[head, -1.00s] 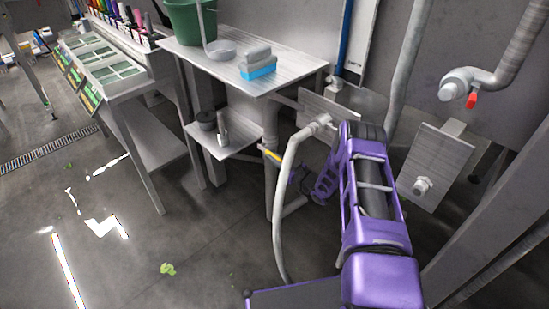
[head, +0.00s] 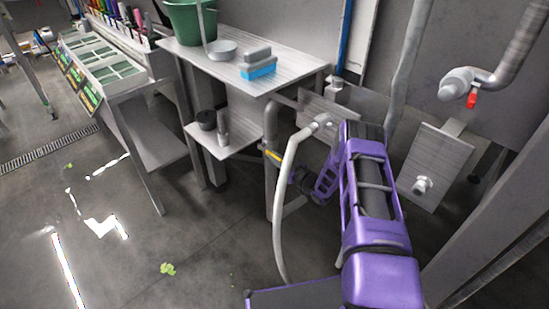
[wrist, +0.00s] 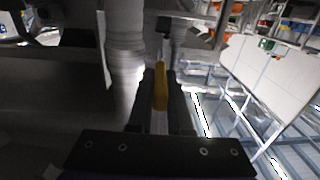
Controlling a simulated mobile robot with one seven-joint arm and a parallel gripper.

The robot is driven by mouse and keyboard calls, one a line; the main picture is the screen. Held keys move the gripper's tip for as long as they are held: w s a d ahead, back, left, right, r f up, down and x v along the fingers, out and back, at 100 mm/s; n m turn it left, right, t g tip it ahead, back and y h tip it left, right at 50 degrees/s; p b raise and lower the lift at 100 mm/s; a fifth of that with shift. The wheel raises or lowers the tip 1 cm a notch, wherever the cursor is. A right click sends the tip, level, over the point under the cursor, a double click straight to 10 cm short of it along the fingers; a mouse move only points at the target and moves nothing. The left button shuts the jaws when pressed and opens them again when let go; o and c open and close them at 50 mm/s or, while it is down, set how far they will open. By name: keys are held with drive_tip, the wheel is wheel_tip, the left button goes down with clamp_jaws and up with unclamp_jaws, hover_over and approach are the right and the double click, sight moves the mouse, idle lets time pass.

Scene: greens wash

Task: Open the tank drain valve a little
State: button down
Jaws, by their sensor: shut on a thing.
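The drain valve's yellow lever (head: 272,156) shows beside a grey vertical pipe (head: 270,190) under the steel shelf in the head view. In the wrist view the yellow lever (wrist: 160,92) lies lengthwise between my two dark fingers, next to the ribbed pipe (wrist: 125,65). My gripper (wrist: 160,84) is shut on this lever. In the head view my purple arm reaches down and left to the pipe, and my fingers are too small and dark to make out there. The valve body is mostly hidden.
A pale hose (head: 278,215) curves down close to the left of my arm. A steel shelf (head: 285,75) with a green bucket (head: 190,22) and a small lower shelf (head: 240,134) stand above and left. The floor at left is open.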

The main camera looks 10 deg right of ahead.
sight(273, 155)
drive_tip(key=shift+w+r+g+h+p, duration=0.1)
drive_tip(key=shift+r+g+h+p, duration=0.4)
drive_tip(key=shift+r+p, duration=0.45)
drive_tip(key=shift+w+a+r+g+h+p, duration=0.1)
drive_tip(key=shift+r+g+h+p, duration=0.25)
drive_tip(key=shift+g, duration=0.35)
drive_tip(key=shift+w+a+r+g+h+p, duration=0.1)
drive_tip(key=shift+r+g+h+p, duration=0.2)
drive_tip(key=shift+g, duration=0.4)
drive_tip(key=shift+f, duration=0.1)
drive_tip(key=c, duration=0.8)
unclamp_jaws()
drive_tip(key=shift+c, duration=0.2)
drive_tip(key=shift+d, duration=0.1)
drive_tip(key=p+v, duration=0.1)
drive_tip(key=v, duration=1.6)
drive_tip(key=shift+s+p, duration=0.25)
drive_tip(key=shift+p, duration=0.05)
